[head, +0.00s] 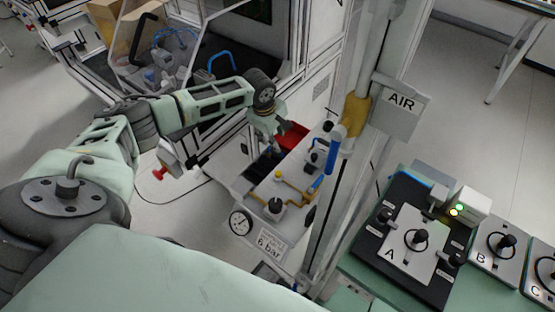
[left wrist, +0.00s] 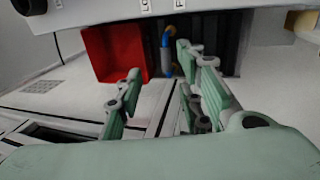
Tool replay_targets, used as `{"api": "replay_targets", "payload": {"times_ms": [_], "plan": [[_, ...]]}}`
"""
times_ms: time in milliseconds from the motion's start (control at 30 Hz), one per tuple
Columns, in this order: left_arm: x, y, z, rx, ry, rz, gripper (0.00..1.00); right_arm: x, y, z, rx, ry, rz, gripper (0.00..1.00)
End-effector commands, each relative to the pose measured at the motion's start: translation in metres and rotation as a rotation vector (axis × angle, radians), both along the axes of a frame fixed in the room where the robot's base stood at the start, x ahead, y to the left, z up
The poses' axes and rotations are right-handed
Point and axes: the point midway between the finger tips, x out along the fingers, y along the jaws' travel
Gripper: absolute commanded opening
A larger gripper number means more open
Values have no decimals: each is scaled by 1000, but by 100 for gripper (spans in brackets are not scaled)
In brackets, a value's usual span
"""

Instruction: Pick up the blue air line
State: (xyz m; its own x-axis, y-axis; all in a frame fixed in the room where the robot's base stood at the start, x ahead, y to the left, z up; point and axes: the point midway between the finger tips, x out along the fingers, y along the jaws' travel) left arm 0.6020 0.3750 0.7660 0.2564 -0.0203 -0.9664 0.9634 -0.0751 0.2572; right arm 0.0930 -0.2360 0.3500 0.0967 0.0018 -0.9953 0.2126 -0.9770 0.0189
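A blue air line (head: 331,152) hangs at the grey post under the AIR sign (head: 398,108) in the head view, beside a yellow fitting. In the left wrist view a short blue tube (left wrist: 167,61) with a yellow end lies beyond my fingers, beside a red bin (left wrist: 116,52); I cannot tell if it is the same line. My left gripper (head: 275,138) is above the pneumatic unit, left of the line and apart from it. In the left wrist view its fingers (left wrist: 162,82) are spread with nothing between them. My right gripper is not in view.
The pneumatic unit (head: 262,196) carries yellow tubing, knobs, a gauge (head: 241,222) and a 6 bar label. The red bin also shows in the head view (head: 293,136). A green bench (head: 367,283) with plates A, B and C stands right. Blue hoses (head: 221,60) sit in the cabinet behind.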

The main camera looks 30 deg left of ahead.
Motion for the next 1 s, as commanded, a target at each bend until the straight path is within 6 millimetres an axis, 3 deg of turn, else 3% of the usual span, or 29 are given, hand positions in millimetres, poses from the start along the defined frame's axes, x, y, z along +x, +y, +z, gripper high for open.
{"api": "replay_targets", "payload": {"times_ms": [100, 367, 700, 1000], "plan": [[1, 0, -13, 0, -1, 0, 35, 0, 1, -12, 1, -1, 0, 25], [6, -1, -37, -1, 0, 1, 35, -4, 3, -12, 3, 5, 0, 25], [11, -4, -82, -1, 0, 1, 35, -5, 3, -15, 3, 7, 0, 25], [13, -4, -88, 0, -1, 0, 35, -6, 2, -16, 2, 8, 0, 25]]}}
